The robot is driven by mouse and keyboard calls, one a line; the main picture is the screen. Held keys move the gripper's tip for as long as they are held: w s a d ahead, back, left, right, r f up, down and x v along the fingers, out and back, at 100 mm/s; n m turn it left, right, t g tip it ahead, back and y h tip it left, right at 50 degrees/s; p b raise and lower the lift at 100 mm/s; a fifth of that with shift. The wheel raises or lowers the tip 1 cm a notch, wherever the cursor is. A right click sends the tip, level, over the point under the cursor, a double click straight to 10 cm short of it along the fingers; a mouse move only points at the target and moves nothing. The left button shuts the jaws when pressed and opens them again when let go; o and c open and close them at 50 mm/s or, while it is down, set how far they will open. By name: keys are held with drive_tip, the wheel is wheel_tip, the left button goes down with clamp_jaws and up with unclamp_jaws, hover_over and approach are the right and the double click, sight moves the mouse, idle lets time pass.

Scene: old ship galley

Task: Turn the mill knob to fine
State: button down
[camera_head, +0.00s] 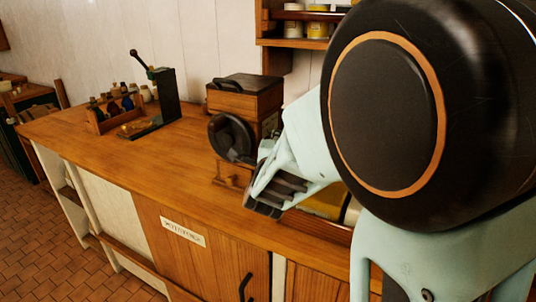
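The mill (258,103) is a wooden box with a dark top piece, standing on the wooden counter near its back wall. A large round black knob (231,137) sits on its front face. A small wooden drawer (232,177) shows below the knob. My gripper (268,192), pale green with dark ribbed finger pads, is just right of and a little below the knob in the picture. Whether it touches the mill cannot be told. The finger gap is not clear from this angle. My arm hides the mill's right surroundings. The knob's setting marks are not readable.
On the counter (90,135) stand a rack of small bottles (115,105) and a black lever device (163,95) at the left. A shelf with jars (292,27) hangs behind. A yellow item (327,203) lies partly hidden behind my gripper. The counter's middle left is clear.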

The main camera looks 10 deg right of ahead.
drive_tip(key=shift+t+b, duration=0.5)
drive_tip(key=shift+b, duration=0.85)
drive_tip(key=c, duration=1.6)
unclamp_jaws()
drive_tip(key=shift+r+p, duration=0.15)
drive_tip(key=shift+p, duration=0.4)
drive_tip(key=g+p, duration=0.1)
drive_tip(key=p, duration=0.2)
drive_tip(key=shift+r, duration=0.2)
drive_tip(key=g+p, duration=0.1)
drive_tip(key=p, duration=0.5)
drive_tip(key=shift+r+m+g+y, duration=0.15)
drive_tip(key=shift+m+g+y, duration=0.15)
drive_tip(key=shift+g, duration=0.1)
